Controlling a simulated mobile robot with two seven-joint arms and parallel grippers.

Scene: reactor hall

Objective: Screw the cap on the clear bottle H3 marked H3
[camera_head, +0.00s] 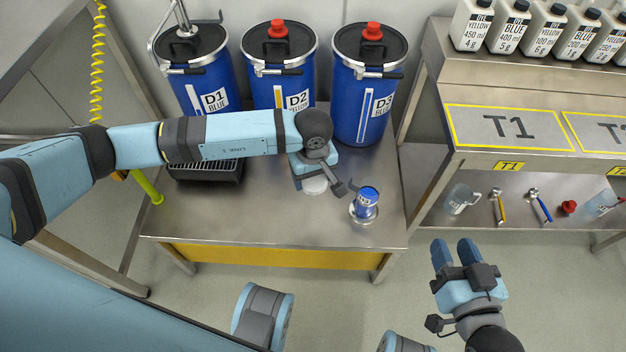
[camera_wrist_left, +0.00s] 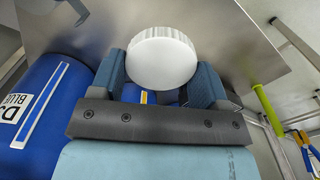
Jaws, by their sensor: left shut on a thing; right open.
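The white cap (camera_head: 315,186) is held in my left gripper (camera_head: 314,176) above the steel table. In the left wrist view the cap (camera_wrist_left: 161,57) shows as a round white disc with a ribbed rim between the two fingers. The clear bottle H3 (camera_head: 367,203) holds blue contents and carries a small label, too small to read surely. It stands upright on a round metal dish (camera_head: 353,214), to the right of the cap and apart from it. My right gripper (camera_head: 455,250) is open and empty, in front of the table's right side.
Blue drums D1 (camera_head: 205,75), D2 (camera_head: 281,85) and D3 (camera_head: 362,105) line the table's back. A black grated tray (camera_head: 205,172) lies at the left. The right-hand rack (camera_head: 440,125) holds several white bottles on top, with a jug (camera_head: 460,199) and tools below. The table's front is clear.

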